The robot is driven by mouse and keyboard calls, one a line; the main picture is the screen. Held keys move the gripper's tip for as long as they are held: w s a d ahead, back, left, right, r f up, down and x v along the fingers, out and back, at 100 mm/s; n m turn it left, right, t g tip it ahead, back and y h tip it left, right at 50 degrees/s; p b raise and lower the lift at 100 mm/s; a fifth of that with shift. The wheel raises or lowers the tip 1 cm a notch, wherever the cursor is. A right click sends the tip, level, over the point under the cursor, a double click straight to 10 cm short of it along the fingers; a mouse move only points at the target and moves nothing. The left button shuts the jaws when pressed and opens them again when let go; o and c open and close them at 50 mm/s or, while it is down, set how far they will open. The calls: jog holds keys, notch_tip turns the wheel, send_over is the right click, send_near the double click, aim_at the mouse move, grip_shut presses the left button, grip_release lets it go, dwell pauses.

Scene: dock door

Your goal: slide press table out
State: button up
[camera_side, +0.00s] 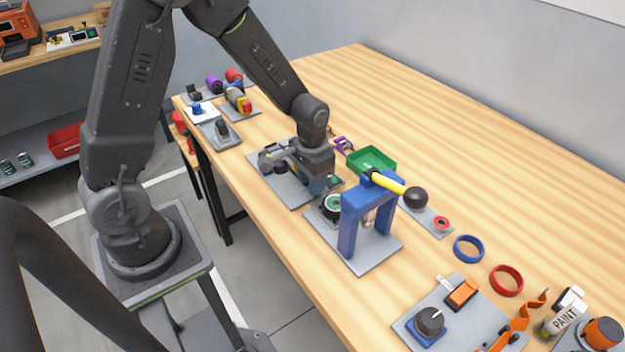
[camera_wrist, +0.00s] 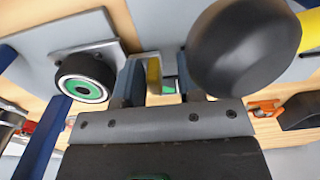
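The press has a blue frame (camera_side: 352,225) on a grey base plate, with a yellow lever (camera_side: 387,182) ending in a black ball (camera_side: 415,197). A dark round piece with a green centre (camera_side: 333,205) sits low beside the frame's left leg; a matching disc shows in the wrist view (camera_wrist: 85,78). My gripper (camera_side: 318,187) is low, just left of this disc in the side view. In the wrist view my gripper (camera_wrist: 160,82) has its fingers apart, with a narrow yellow and grey piece showing between or beyond them. Contact is unclear. A large black ball (camera_wrist: 240,48) hides much at upper right.
A grey fixture plate (camera_side: 285,182) lies beneath and left of my gripper. A green tray (camera_side: 372,160) stands behind the press. Blue (camera_side: 468,248) and red (camera_side: 506,280) rings lie to the right. The back right of the table is clear.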

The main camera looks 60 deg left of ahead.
jog(key=shift+d, duration=0.1)
notch_tip(320, 180, up, 14)
jog(key=shift+f, duration=0.1)
dwell(0.5)
jog(key=s+d+r+t, duration=0.1)
jog(key=s+r+t, duration=0.1)
jog(key=s, duration=0.3)
jog(key=s+d+r+t, duration=0.1)
jog(key=s+r, duration=0.2)
jog(key=s, duration=0.2)
jog(key=s+d+r+t, duration=0.1)
jog(key=s+r+t, duration=0.1)
jog(key=s, duration=0.3)
jog(key=shift+s+d+r+t, duration=0.15)
jog(key=shift+r, duration=0.25)
jog(key=shift+s+d+r+t, duration=0.1)
jog(key=shift+s+r+t, duration=0.05)
jog(key=shift+r, duration=0.25)
